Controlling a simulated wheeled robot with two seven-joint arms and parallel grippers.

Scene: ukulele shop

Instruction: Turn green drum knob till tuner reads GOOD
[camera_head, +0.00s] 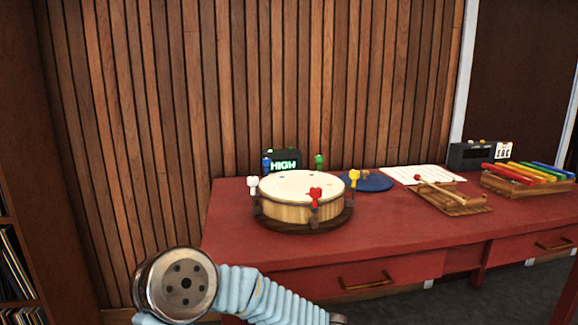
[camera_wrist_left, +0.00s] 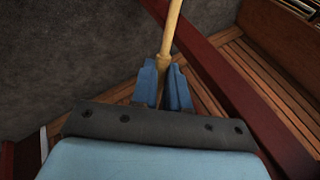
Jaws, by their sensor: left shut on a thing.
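The round drum (camera_head: 288,212) stands on the red table, with coloured knobs around its rim. The green knob (camera_head: 319,161) is at the back right of the rim. The tuner (camera_head: 282,154) stands behind the drum and its screen reads HIGH. In the left wrist view my left gripper (camera_wrist_left: 164,82) has blue fingers shut on a pale wooden stick (camera_wrist_left: 172,30). The stick's far end is cut off by the frame edge. In the head view my left arm shows low down, away from the drum; its fingers are not visible there. My right gripper is out of view.
The red table (camera_head: 300,252) also bears a blue round mat (camera_head: 372,184), a paper sheet (camera_head: 420,174), a wooden rack with a mallet (camera_head: 450,198), a coloured xylophone (camera_head: 525,178) and a dark box (camera_head: 470,156). A slatted wooden wall (camera_head: 250,80) rises behind. Bare tabletop lies in front of the drum.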

